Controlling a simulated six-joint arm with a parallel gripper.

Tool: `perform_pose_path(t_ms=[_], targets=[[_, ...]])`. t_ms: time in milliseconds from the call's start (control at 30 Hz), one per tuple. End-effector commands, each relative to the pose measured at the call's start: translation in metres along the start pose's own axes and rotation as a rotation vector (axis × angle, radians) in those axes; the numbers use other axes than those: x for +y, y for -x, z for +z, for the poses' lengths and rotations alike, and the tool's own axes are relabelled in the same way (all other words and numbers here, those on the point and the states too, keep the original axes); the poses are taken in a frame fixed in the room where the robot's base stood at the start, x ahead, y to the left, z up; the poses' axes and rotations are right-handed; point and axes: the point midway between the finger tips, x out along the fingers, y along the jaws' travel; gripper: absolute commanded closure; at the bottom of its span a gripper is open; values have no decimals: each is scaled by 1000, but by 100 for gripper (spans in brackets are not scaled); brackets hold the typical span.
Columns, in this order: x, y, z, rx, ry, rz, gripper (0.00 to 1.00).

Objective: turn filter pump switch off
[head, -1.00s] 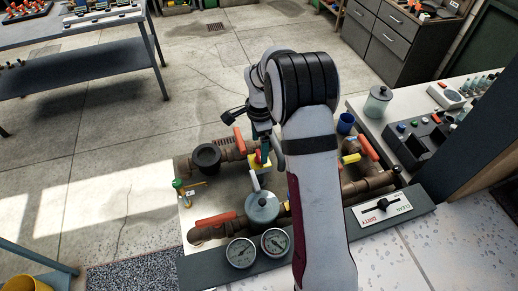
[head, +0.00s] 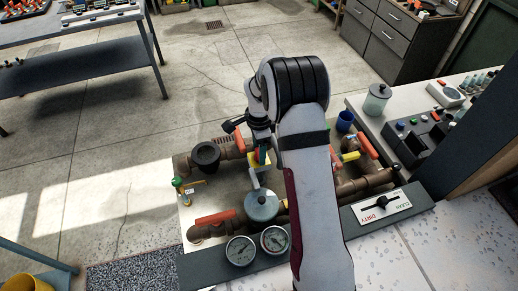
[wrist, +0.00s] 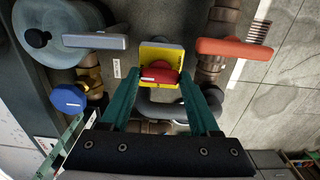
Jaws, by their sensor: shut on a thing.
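The filter pump switch is a red rotary knob (wrist: 162,76) on a yellow plate (wrist: 163,52), seen in the middle of the wrist view. Its long side lies across the picture, and a white mark shows toward its left. My gripper (wrist: 158,82) has one green finger on each side of the knob and is shut on it. In the head view the yellow plate (head: 254,157) is a small patch, and my gripper (head: 264,152) partly hides the knob. I cannot read the plate's markings.
Brown pipes with red-orange handles (head: 214,218) surround the switch. A grey round lid with a lever (head: 262,205) stands close in front, with two gauges (head: 240,251) nearer. In the wrist view, a grey lever (wrist: 95,41), blue knob (wrist: 68,98) and red handle (wrist: 234,48) flank my fingers.

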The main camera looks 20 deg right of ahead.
Motion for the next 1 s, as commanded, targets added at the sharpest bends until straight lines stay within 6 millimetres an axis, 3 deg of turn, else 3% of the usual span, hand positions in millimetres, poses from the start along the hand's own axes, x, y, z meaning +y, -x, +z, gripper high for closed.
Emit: perform_pose_path(t_ms=[467,1000], targets=[[0,0,0,0,130,0,93],[0,1,-1,1,627,0,93]])
